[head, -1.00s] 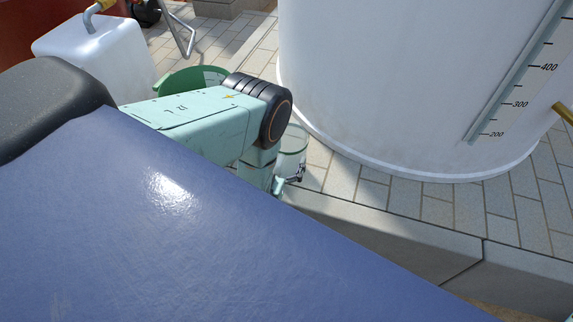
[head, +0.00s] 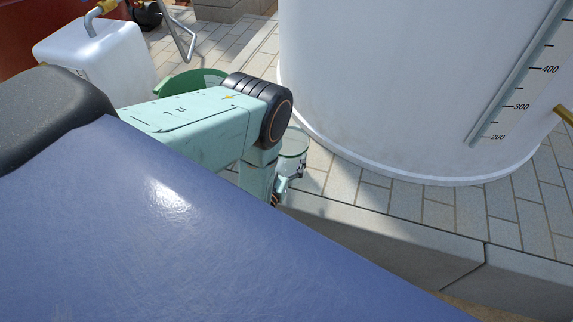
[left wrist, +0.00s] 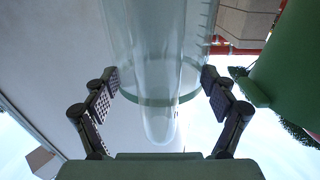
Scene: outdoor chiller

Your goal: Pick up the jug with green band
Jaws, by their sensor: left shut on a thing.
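The jug with green band (head: 294,143) is clear, with a green rim showing in the head view beside my left forearm, which partly hides it. In the left wrist view the clear jug (left wrist: 155,60) fills the middle, with a green band around it low in the picture. My left gripper (left wrist: 161,78) has one finger pad on each side of the jug and is shut on it. In the head view the fingers are mostly hidden behind my arm and body. My right gripper is in neither view.
A large white tank (head: 400,90) with a number scale stands close to the jug. A green tub (head: 185,82) and a white canister (head: 95,60) stand at the back left. A stone kerb (head: 400,235) runs along the paving in front.

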